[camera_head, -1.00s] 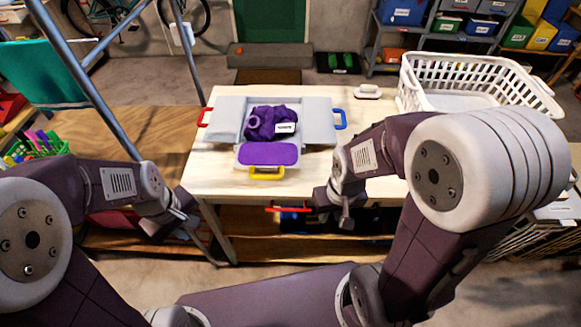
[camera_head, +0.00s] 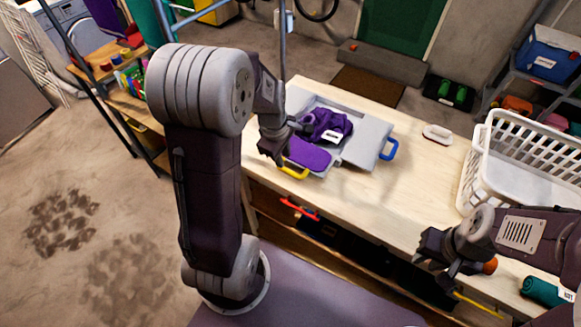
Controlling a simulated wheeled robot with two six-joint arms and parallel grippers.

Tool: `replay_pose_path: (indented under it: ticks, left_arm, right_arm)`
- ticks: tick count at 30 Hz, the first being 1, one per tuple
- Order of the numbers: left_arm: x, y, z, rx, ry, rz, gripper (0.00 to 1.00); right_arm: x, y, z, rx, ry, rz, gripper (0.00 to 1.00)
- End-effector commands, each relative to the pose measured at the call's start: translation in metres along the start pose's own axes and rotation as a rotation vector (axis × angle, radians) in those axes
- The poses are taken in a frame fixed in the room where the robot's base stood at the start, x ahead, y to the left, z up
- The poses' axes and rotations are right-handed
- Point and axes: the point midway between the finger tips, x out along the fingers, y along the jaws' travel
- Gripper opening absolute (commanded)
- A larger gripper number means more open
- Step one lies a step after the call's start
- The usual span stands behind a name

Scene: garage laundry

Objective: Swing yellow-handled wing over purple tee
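The grey folding board lies open on the light wooden table. Its near wing has a purple pad (camera_head: 307,154) and a yellow handle (camera_head: 293,172) at its front edge. The bunched purple tee (camera_head: 326,123) with a white label sits on the board's middle. The right wing (camera_head: 366,142) with a blue handle (camera_head: 389,149) lies flat. My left gripper (camera_head: 276,148) is just left of the yellow-handled wing, partly hiding the board's left side; its finger gap is unclear. My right gripper (camera_head: 447,276) is at the table's front edge, far right of the board, and its fingers look apart.
A white laundry basket (camera_head: 520,165) stands on the table's right side. A white brush-like item (camera_head: 437,134) lies behind the board's right side. A green roll (camera_head: 545,291) is at lower right. A red handle (camera_head: 299,209) shows below the table's front edge.

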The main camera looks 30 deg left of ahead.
Motion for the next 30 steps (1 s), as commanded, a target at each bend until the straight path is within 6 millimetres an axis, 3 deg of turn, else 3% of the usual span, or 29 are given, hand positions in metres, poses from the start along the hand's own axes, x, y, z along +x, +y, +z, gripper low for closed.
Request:
replay_pose_path:
  ticks: [6, 12, 22, 25, 30]
  left_arm:
    - [0.048, -0.002, 0.001, 0.002, -0.002, -0.006, 0.25]
    - [0.077, -0.001, 0.001, 0.002, -0.001, -0.003, 0.25]
    - [0.082, -0.001, 0.001, 0.003, 0.000, -0.001, 0.25]
    - [0.082, -0.001, 0.001, 0.003, 0.000, -0.001, 0.00]
    - [0.082, 0.000, 0.000, 0.002, 0.000, 0.000, 0.00]
  right_arm:
    - [0.006, 0.000, 0.001, 0.000, 0.000, 0.000, 0.25]
    - [0.009, 0.000, 0.001, 0.000, 0.000, 0.000, 0.25]
    - [0.009, 0.000, 0.001, 0.000, 0.000, 0.000, 0.25]
    - [0.009, 0.000, 0.001, 0.000, 0.000, 0.000, 0.25]
    - [0.009, 0.000, 0.001, 0.000, 0.000, 0.000, 0.25]
